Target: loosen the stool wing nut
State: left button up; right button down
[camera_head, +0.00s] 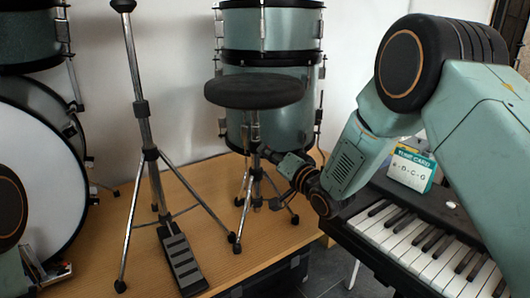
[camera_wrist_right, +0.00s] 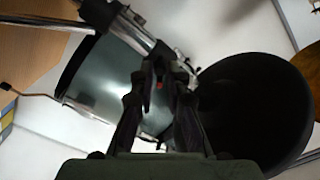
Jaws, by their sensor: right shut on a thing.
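The stool has a round black seat (camera_head: 254,92) on a chrome post above a tripod base (camera_head: 256,190). My right gripper (camera_head: 266,152) reaches in from the right, its fingertips at the post just below the seat. In the right wrist view the gripper (camera_wrist_right: 160,78) is shut, with its fingertips close to the chrome post (camera_wrist_right: 128,27). A small red spot shows between the fingers. The wing nut is mostly hidden by the fingers. The seat fills the right side of that view (camera_wrist_right: 262,110).
A teal floor tom (camera_head: 290,110) stands close behind the stool. A hi-hat stand (camera_head: 140,110) with a pedal (camera_head: 181,262) is to the left, near a bass drum (camera_head: 45,170). A keyboard (camera_head: 425,250) with a small tone card box (camera_head: 412,168) lies under my right arm.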

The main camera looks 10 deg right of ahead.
jog(key=shift+n, duration=0.8)
jog(key=n, duration=0.4)
jog(key=shift+n+b, duration=0.3)
jog(key=shift+n, duration=0.1)
jog(key=c, duration=1.4)
grip_release()
jog(key=shift+o, duration=0.2)
jog(key=p+v, duration=0.2)
jog(key=v, duration=0.4)
